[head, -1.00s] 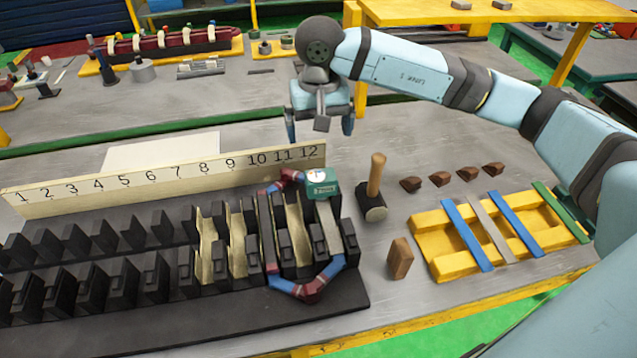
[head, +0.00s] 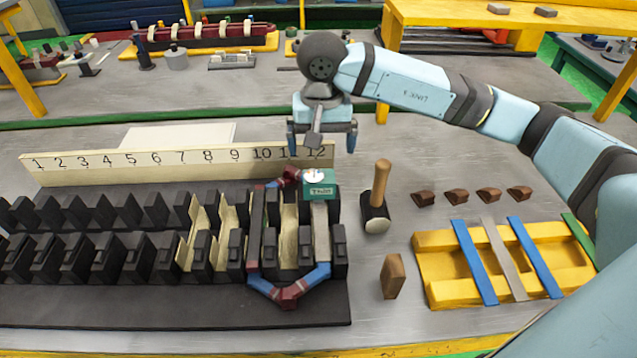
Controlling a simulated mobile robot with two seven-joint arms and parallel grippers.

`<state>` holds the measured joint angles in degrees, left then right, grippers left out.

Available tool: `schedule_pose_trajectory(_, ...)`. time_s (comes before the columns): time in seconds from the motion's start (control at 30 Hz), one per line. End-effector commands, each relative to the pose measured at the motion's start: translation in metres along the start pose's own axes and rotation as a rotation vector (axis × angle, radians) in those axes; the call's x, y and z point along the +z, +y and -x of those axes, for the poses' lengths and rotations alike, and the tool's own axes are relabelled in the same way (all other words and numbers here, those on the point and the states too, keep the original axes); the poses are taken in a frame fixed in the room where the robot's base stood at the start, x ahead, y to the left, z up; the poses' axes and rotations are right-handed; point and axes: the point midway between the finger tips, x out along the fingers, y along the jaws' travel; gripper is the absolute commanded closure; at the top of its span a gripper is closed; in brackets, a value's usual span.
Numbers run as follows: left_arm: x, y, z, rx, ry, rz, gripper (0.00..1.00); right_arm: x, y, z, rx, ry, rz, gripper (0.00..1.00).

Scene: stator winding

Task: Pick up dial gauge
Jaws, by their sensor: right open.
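The dial gauge (head: 319,187) is a small teal box with a round white dial on top. It sits at the far right end of the black slotted stator block (head: 200,305), on the red and blue coil (head: 290,292), just in front of the number board. My right gripper (head: 321,148) is open and empty, pointing down. In the picture it appears just above the gauge and over the right end of the board, apart from the gauge. My left gripper is not in view.
The numbered board (head: 130,172) stands behind the block. A mallet (head: 377,205), a brown wooden block (head: 393,276), several small brown wedges (head: 456,196) and a yellow tray (head: 435,265) with coloured strips lie to the right. Bare grey table shows between them.

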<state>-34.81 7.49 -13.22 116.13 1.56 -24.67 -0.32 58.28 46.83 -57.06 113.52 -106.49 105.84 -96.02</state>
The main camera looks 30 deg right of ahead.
Motion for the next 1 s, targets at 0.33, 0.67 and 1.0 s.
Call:
schedule_pose_trajectory(0.33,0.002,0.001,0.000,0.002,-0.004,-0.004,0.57,0.000,-0.001,-0.041,-0.001,0.000,0.000,0.00)
schedule_pose_trajectory(0.67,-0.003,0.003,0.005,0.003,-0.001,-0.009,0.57,0.003,-0.005,-0.085,0.001,-0.002,-0.001,0.00)
schedule_pose_trajectory(1.0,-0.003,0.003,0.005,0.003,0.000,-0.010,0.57,0.002,-0.006,-0.092,0.000,0.001,0.001,0.02)
